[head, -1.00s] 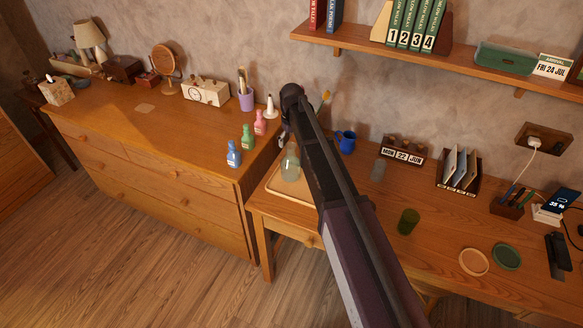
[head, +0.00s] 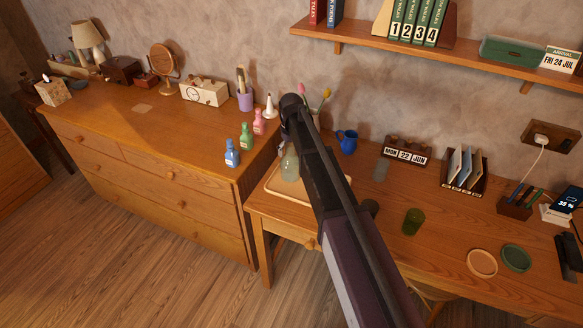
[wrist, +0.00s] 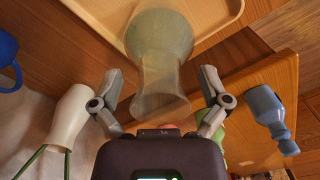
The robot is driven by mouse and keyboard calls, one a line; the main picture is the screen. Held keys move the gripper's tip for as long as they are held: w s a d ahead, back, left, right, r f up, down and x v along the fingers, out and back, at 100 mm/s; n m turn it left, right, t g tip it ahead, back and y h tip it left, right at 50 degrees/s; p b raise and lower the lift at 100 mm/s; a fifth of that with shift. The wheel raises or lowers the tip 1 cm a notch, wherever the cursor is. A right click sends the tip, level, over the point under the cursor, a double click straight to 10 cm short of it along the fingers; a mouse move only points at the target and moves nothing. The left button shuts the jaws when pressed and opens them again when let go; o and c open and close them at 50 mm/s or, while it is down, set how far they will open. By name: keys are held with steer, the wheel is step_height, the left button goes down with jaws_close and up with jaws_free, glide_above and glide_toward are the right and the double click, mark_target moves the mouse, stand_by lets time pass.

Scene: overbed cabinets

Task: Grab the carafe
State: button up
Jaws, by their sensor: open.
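The carafe (head: 290,164) is a pale greenish glass vessel on a light wooden tray (head: 274,184) at the left end of the desk. In the head view my arm hides part of it. In the wrist view the carafe (wrist: 160,62) stands ahead of my gripper (wrist: 161,100), with its flared mouth toward me. My gripper is open, with one finger on each side of the carafe's near end. I cannot tell whether either finger touches the glass.
A cream vase (wrist: 68,118) with green stems is close beside the left finger in the wrist view. A blue bottle (wrist: 270,115) is to the right, on the dresser (head: 150,130). A blue jug (head: 347,141) and green tumbler (head: 412,221) stand on the desk.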

mark_target(292, 148)
stand_by(0.3)
jaws_close()
steer(key=shift+r+p, duration=0.45)
steer(key=shift+p, duration=0.05)
stand_by(0.5)
steer(key=r+p, duration=0.1)
steer(key=s, duration=0.1)
steer(key=r+p, duration=0.1)
steer(key=shift+s+d+r+p, duration=0.2)
steer(key=shift+d+r+p, duration=0.1)
steer(key=shift+r+p, duration=0.05)
steer(key=s+d, duration=0.2)
steer(key=s, duration=0.4)
steer(key=s+d+r+p, duration=0.1)
steer(key=s+d, duration=0.2)
steer(key=s, duration=0.4)
steer(key=shift+d+r, duration=0.15)
steer(key=shift+d, duration=0.1)
stand_by(0.4)
steer(key=shift+s, duration=0.15)
stand_by(0.8)
